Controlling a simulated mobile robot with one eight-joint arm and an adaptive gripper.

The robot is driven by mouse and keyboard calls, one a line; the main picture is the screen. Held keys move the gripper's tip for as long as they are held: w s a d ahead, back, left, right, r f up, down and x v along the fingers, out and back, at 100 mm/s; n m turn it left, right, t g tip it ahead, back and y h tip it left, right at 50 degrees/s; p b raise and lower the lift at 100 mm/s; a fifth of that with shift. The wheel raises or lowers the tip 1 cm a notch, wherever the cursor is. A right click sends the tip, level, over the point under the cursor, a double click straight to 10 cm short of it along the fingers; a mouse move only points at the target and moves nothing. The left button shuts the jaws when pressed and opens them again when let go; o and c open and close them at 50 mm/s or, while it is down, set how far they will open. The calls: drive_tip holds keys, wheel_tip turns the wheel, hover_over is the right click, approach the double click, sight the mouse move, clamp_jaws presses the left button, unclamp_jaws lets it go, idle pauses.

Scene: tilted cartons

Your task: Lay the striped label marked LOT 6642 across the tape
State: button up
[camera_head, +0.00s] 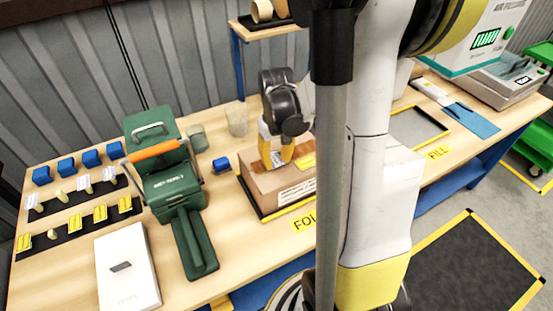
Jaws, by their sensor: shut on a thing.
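My gripper (277,160), with yellow fingertips, points down over the brown carton (262,184) on the bench. It is shut on a small pale piece (279,156) that looks like the striped label; its print is too small to read. The piece is at or just above the carton top, and I cannot tell if it touches. The tape on the carton is mostly hidden by my gripper.
Several white and yellow labels stand on black strips (85,218) at the left, with blue blocks (91,158) behind. A green tape machine (165,170), a white box (127,267), a small blue item (221,165) and clear cups (237,122) stand nearby. My arm hides the bench's middle.

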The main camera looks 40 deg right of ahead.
idle(0.3)
drive_tip(key=o, duration=1.3)
drive_tip(key=shift+r+p, duration=2.7)
drive_tip(key=shift+r, duration=0.8)
